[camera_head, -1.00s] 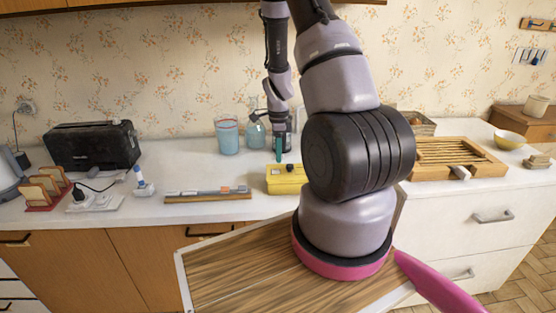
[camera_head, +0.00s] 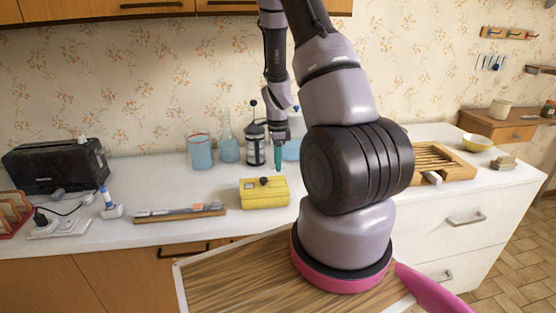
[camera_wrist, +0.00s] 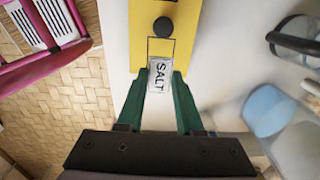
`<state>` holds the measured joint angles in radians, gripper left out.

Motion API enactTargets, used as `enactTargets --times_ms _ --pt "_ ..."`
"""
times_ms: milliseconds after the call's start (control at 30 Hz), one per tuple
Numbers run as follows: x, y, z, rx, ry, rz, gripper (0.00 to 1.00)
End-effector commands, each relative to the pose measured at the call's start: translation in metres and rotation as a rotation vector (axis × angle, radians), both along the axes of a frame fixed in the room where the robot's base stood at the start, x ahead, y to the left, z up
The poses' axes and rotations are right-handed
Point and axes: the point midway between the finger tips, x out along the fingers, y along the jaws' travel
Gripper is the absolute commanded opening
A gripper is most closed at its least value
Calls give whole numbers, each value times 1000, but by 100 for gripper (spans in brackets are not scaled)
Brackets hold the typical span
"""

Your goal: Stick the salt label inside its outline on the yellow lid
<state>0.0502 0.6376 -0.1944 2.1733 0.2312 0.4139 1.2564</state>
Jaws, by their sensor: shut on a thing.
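The yellow lid (camera_head: 258,188) with a dark round knob lies on the white counter; in the wrist view the yellow lid (camera_wrist: 140,25) fills the upper middle. A thin dark rectangular outline (camera_wrist: 161,40) is drawn on it below the knob. My gripper (camera_wrist: 160,80), with green fingers, is shut on the white salt label (camera_wrist: 159,75), whose letters read sideways. The label overlaps the lower part of the outline in this view and hides its lower edge. Whether it touches the lid I cannot tell. In the head view my gripper (camera_head: 278,170) is over the yellow box's right part.
A blue cup (camera_head: 200,152), a flask (camera_head: 228,145) and a French press (camera_head: 256,146) stand behind the box. A long rack (camera_head: 180,212) lies to its left. A slatted wooden board (camera_head: 440,160) is at the right.

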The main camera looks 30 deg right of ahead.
Motion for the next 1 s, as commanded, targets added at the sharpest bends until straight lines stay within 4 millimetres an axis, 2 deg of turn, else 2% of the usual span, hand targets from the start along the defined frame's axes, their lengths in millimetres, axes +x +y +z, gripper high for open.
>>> enactTargets --times_ms 433,1000 --pt "0 0 -31 0 0 -1 0" --pt "0 0 -35 0 -1 0 0"
